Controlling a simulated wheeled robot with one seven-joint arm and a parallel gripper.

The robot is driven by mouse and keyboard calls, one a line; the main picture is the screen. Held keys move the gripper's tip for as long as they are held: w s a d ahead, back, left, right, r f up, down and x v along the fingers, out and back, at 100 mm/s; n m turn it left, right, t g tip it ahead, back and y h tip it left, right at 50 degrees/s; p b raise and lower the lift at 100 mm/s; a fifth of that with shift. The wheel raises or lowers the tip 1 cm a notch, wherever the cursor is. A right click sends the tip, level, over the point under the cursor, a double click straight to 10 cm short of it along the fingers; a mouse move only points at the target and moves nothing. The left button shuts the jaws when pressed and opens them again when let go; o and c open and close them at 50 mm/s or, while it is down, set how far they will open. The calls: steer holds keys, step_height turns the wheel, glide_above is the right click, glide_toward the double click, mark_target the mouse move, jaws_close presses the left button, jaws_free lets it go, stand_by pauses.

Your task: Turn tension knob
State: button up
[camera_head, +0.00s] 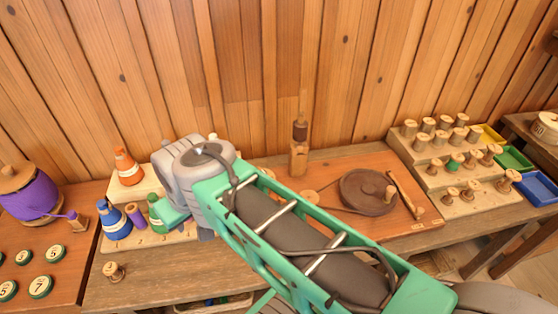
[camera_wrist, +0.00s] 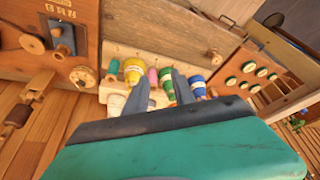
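Several round wooden knobs show, and I cannot tell which is the tension knob. In the wrist view, one round knob (camera_wrist: 82,77) and a flat disc (camera_wrist: 32,44) sit on a wooden panel at the left, beside a blue block (camera_wrist: 62,38). In the head view, a small turned knob (camera_head: 113,271) stands at the bench's front left. My gripper (camera_wrist: 160,85) is open, its two dark fingers apart in front of the coloured cones, with nothing seen held. In the head view my arm crosses the bench and hides its middle; the fingertips are mostly hidden.
Cones (camera_head: 125,167) stand on a pale rack behind and left of my gripper. A purple spool (camera_head: 29,194) and numbered buttons (camera_head: 41,286) are farther left. A dark crank wheel (camera_head: 367,191) and a stepped rack of pegs (camera_head: 456,171) lie right. A plank wall closes the back.

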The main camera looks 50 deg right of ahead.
steer(key=w+d+f, duration=0.2)
steer(key=w+d, duration=0.5)
steer(key=d, duration=0.1)
steer(key=m+b, duration=0.1)
steer(key=m, duration=0.1)
glide_toward(262, 172)
steer(key=w, duration=0.1)
steer(key=shift+h, duration=0.3)
steer(key=p+x, duration=0.1)
steer(key=x, duration=0.7)
steer(key=shift+d+f, duration=0.1)
steer(key=shift+c, duration=0.3)
jaws_close()
